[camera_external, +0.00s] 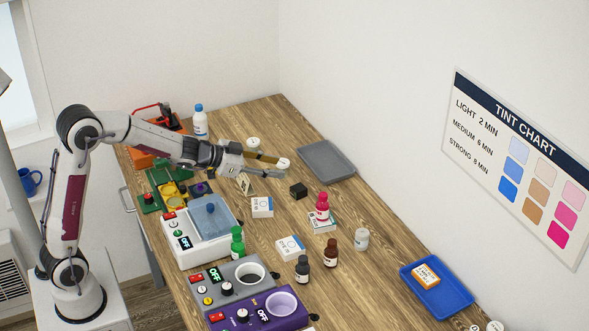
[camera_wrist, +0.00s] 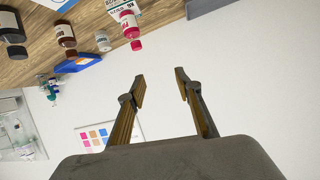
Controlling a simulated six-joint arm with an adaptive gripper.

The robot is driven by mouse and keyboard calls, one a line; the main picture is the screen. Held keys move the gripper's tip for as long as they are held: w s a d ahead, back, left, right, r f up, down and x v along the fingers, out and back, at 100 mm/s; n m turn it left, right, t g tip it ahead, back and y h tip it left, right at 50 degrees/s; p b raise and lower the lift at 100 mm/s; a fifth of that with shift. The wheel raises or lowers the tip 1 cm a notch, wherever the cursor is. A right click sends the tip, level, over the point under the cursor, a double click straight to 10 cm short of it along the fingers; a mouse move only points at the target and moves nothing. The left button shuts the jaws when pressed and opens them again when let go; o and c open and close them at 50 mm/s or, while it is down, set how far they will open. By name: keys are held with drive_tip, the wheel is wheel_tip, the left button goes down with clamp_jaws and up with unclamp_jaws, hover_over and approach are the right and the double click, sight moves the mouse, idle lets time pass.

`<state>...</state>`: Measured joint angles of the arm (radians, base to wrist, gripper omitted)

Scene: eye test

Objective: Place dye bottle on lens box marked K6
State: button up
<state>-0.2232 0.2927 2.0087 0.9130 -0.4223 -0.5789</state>
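A pink dye bottle (camera_external: 322,209) stands upright on a small white lens box (camera_external: 323,225), right of the table's middle. The wrist view shows the pink bottle (camera_wrist: 130,25) upside down, with the box (camera_wrist: 118,5) against its base. Two other white lens boxes lie flat, one nearer my arm (camera_external: 262,207) and one nearer the front (camera_external: 290,247). I cannot read K6 on any box. My gripper (camera_external: 278,167) is open above the table, behind and left of the pink bottle and apart from it. In the wrist view, nothing is between its fingers (camera_wrist: 161,84).
Dark (camera_external: 302,269), brown (camera_external: 330,253), white (camera_external: 361,239) and green (camera_external: 237,243) bottles stand around the front boxes. A black block (camera_external: 298,191) sits behind the pink bottle. A grey tray (camera_external: 327,161) lies at the back; a blue tray (camera_external: 456,300) holds an orange box.

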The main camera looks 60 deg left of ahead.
drive_tip(key=s+a+r+n+g+y, duration=0.1)
drive_tip(key=s+r+n+y, duration=0.15)
drive_tip(key=s, duration=0.55)
drive_tip(key=s+a+r+n+g+y, duration=0.1)
drive_tip(key=s+r+y, duration=0.15)
drive_tip(key=s, duration=0.65)
drive_tip(key=s+d+f+g+h, duration=0.1)
drive_tip(key=s+d, duration=0.1)
drive_tip(key=s, duration=0.6)
drive_tip(key=s+d+f+g+h, duration=0.1)
drive_tip(key=s+d+f+g, duration=0.1)
drive_tip(key=s, duration=0.7)
drive_tip(key=s+d+f+g+h, duration=0.1)
drive_tip(key=s+d, duration=0.3)
drive_tip(key=s, duration=0.5)
drive_tip(key=shift+f+g, duration=0.55)
drive_tip(key=shift+g, duration=0.05)
